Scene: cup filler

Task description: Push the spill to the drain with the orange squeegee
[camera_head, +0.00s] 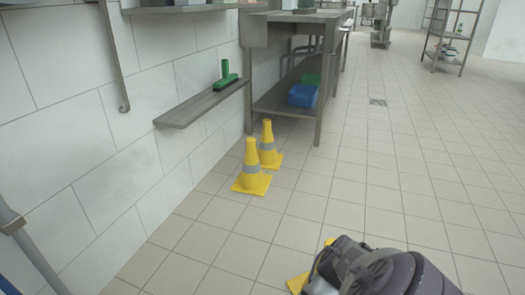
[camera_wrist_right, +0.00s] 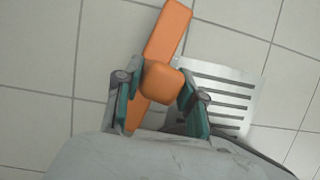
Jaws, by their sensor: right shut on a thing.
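The orange squeegee (camera_wrist_right: 168,35) is in the right wrist view, between the two fingers of my right gripper (camera_wrist_right: 157,100). The gripper is shut on its orange handle. A pale metal plate with several dark slots (camera_wrist_right: 232,88) shows behind and right of the gripper; I cannot tell if it is the drain. In the head view a small dark floor grate (camera_head: 377,102) lies far off among the tiles. I see no clear spill. My left gripper is not in view.
Two yellow cones (camera_head: 251,168) (camera_head: 268,146) stand near the left wall. A wall shelf (camera_head: 200,106) holds a green brush (camera_head: 225,78). A steel table (camera_head: 286,30) has a blue bin (camera_head: 302,96) below.

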